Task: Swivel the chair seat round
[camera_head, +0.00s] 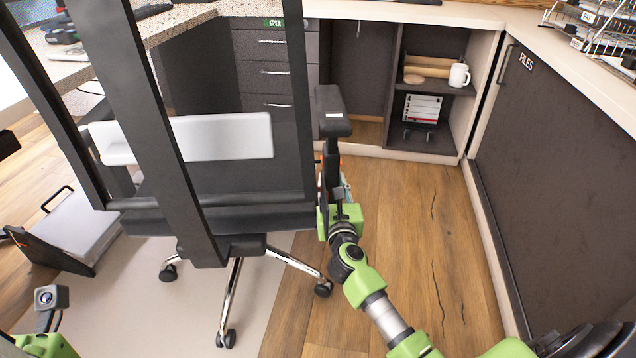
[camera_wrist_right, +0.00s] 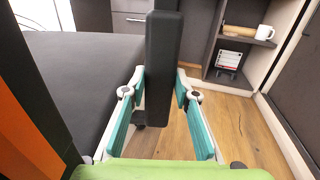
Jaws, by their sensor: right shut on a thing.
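The office chair stands at the left and centre of the head view, its dark open-framed backrest (camera_head: 160,130) towards me. Its dark seat is partly hidden behind the frame and shows in the right wrist view (camera_wrist_right: 85,75). The chair's right armrest has a black pad (camera_head: 332,112) on an upright black post (camera_wrist_right: 162,70). My right gripper (camera_head: 336,190) is at this post below the pad. In the right wrist view its teal-lined fingers (camera_wrist_right: 160,100) are shut on the post, one on each side. Only a green part of my left arm shows at lower left; its fingers are out of view.
A speckled desk (camera_head: 185,18) with drawers (camera_head: 268,75) stands behind the chair. A shelf unit holds a white mug (camera_head: 459,76). A long dark cabinet (camera_head: 560,170) lines the right side. A low box (camera_head: 75,225) lies at left. The wood floor (camera_head: 420,240) right of the chair is clear.

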